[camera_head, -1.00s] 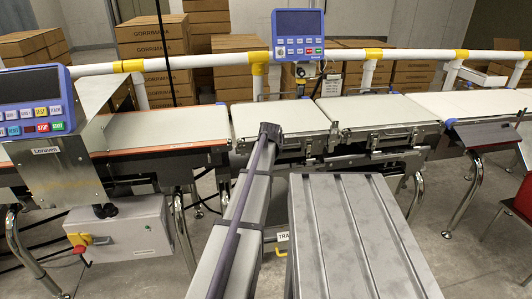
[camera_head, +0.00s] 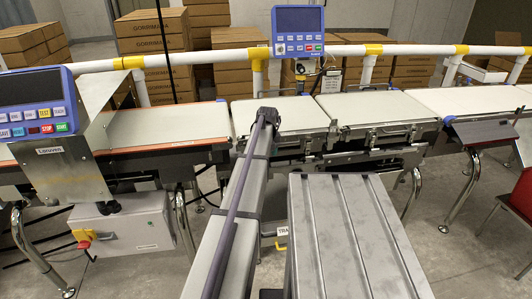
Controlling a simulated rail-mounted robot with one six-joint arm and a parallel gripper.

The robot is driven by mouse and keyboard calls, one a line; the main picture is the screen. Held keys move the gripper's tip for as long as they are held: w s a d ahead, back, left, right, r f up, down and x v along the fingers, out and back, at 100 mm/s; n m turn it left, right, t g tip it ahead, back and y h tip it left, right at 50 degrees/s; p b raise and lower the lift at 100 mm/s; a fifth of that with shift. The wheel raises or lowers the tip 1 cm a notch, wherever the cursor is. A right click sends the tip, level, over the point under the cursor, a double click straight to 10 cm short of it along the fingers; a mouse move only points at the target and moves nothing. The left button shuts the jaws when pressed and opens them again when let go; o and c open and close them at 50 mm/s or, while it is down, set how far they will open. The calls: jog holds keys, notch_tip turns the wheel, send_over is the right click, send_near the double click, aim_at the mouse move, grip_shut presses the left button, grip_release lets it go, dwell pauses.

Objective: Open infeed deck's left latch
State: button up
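The deck right of the orange-edged belt, which I take as the infeed deck (camera_head: 290,113), has a pale belt top and a metal front frame. A metal latch (camera_head: 333,136) shows at the right end of its front side. My grey arm with a purple cable rises through the middle of the picture, and its upper end overlaps the deck's front left corner. The deck's left latch cannot be made out there; the arm covers most of that corner. My gripper is not visible, so its opening and any contact with a latch cannot be seen.
A second deck (camera_head: 378,106) adjoins on the right. The orange-edged belt (camera_head: 165,124) lies left. A white rail with yellow joints (camera_head: 258,63) and a blue display (camera_head: 298,32) stand behind. A control box (camera_head: 122,224) sits low left. Floor shows at right.

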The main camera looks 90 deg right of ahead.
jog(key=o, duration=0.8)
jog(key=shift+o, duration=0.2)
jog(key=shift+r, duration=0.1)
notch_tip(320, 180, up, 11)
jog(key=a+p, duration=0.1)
jog(key=p, duration=0.9)
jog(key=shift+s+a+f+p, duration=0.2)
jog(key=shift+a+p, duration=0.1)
jog(key=shift+p, duration=0.1)
